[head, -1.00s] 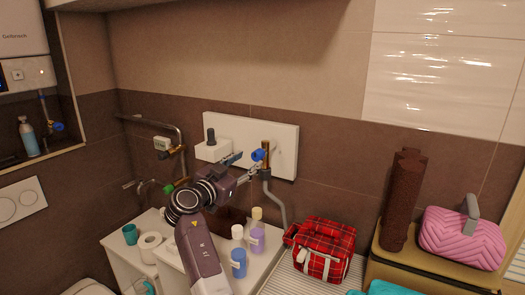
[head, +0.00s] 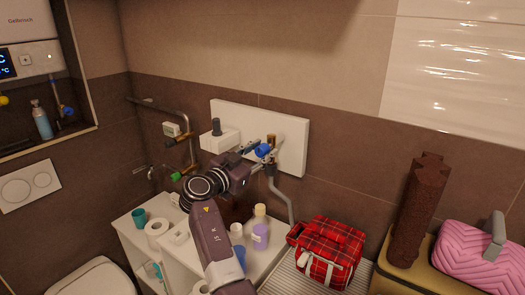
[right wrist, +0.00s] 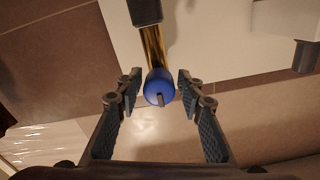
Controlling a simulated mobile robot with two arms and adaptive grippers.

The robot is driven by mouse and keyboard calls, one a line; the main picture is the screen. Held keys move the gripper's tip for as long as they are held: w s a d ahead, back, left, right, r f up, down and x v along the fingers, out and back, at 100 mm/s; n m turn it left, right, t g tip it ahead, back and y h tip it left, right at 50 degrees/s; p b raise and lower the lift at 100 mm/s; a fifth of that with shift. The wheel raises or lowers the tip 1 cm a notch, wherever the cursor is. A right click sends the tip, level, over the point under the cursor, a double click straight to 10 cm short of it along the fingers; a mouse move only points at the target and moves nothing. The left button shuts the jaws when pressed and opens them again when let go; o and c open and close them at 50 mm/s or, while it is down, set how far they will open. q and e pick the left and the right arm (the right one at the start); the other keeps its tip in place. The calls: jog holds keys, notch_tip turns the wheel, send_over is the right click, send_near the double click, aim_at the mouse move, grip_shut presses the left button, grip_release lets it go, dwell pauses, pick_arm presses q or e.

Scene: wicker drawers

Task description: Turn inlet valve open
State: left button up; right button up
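The inlet valve shows as a blue knob (head: 263,150) on a brass pipe (head: 273,140) in front of the white wall panel. In the right wrist view the blue knob (right wrist: 159,85) has a small grey stub at its centre and faces the gripper. My right gripper (head: 258,155) is open, with one finger on each side of the knob. In the right wrist view the open fingertips (right wrist: 158,92) flank the knob, with a gap visible on both sides. My left gripper is not in view.
A grey hose (head: 284,196) runs down below the brass pipe. Bottles (head: 260,236) stand on the white cabinet under my right arm. A red plaid bag (head: 328,248) sits to the right. A green-handled valve (head: 176,176) is on the pipe at the left.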

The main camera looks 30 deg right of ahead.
jog(key=c, duration=0.7)
grip_shut()
jog(key=shift+d, duration=0.1)
jog(key=shift+f+n+b, duration=0.1)
jog(key=shift+n+b, duration=0.9)
jog(key=shift+b, duration=0.25)
jog(key=shift+n+b, duration=0.65)
jog(key=shift+n, duration=0.25)
jog(key=shift+n+b, duration=0.35)
jog(key=shift+n, duration=1.45)
jog(key=n, duration=0.2)
jog(key=shift+s+r+n, duration=0.1)
jog(key=shift+r+n, duration=0.2)
jog(key=shift+n, duration=1)
jog(key=shift+r+n+p, duration=0.1)
jog(key=shift+n+p, duration=0.4)
jog(key=shift+n, duration=0.7)
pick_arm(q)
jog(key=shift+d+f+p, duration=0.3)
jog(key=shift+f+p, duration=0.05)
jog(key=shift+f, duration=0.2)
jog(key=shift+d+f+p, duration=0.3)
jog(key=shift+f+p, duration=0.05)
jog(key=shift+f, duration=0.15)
pick_arm(e)
jog(key=shift+n, duration=1.6)
